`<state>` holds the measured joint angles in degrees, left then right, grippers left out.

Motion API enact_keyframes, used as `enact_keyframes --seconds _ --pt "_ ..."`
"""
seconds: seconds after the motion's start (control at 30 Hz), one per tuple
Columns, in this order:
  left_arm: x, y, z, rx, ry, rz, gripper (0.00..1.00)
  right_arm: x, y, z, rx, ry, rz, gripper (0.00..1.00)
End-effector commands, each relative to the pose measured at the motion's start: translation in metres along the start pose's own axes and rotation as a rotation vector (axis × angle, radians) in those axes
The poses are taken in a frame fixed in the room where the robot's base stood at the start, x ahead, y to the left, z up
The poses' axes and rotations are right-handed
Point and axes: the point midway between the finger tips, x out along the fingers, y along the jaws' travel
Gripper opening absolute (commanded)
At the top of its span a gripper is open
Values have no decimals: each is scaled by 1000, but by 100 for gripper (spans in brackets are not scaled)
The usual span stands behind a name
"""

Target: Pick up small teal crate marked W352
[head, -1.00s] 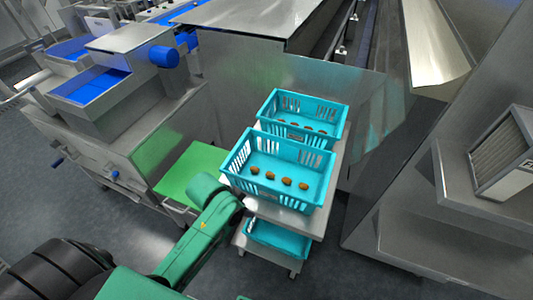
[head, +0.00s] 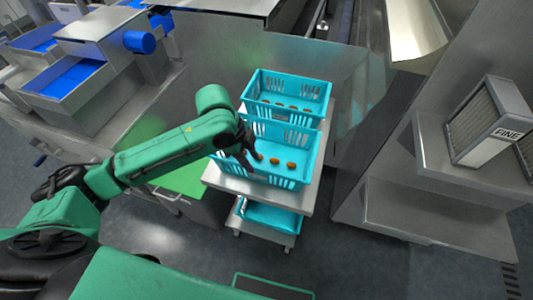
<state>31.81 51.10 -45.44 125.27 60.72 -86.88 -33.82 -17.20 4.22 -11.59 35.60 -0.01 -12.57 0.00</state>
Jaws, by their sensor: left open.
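Three teal crates with slotted walls are on a steel cart. The front crate (head: 278,178) is on the top shelf with several brown dates inside. The rear crate (head: 284,116) stands right behind it, also with several dates. A third crate (head: 270,216) sits on the lower shelf, partly hidden. I cannot read W352 on any of them. My left gripper (head: 246,164) is dark and open. It hangs over the left part of the front crate and hides some of it; I cannot tell whether it touches. My right gripper is not in view.
The steel cart's top shelf (head: 228,182) has a narrow bare edge. A green panel (head: 188,180) is left of it. A steel shelf unit (head: 425,205) at right carries a box marked FINE (head: 492,135). Steel machines stand behind and left. Floor in front is clear.

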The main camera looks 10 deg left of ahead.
Motion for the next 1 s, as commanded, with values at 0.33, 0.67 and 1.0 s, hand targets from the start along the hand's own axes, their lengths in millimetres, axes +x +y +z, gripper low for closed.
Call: enact_keyframes --seconds 0.33,0.67,1.0 --pt "56 2 1 -1 0 3 43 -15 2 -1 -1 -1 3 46" --pt "83 1 2 1 0 -4 43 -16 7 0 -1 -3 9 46" --pt "83 1 2 0 0 -3 0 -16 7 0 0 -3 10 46"
